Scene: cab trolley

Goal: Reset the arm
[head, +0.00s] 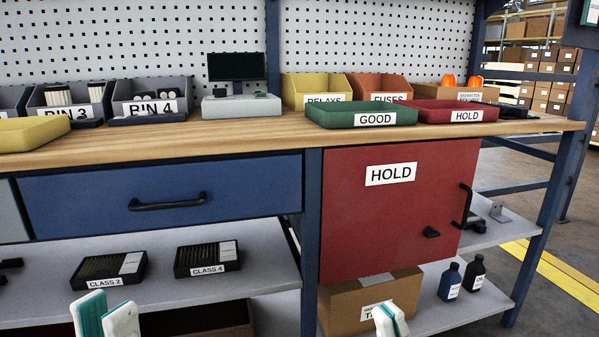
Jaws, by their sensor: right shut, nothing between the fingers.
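My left gripper (106,312) shows at the bottom left edge, in front of the lower shelf. Its two pale fingers with teal pads stand apart, with nothing seen between them. My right gripper (391,320) shows at the bottom edge right of the middle, in front of the cardboard box under the red cabinet. Its fingers are together and it holds nothing. Both grippers are below the worktop and apart from the things around them. Most of both arms is out of view.
The wooden worktop (200,138) carries a green GOOD tray (335,114), a red HOLD tray (428,112) and several bins. Below are a blue drawer (80,200), a red HOLD cabinet (385,235), a cardboard box (345,300) and two bottles (450,283). Floor is free at right.

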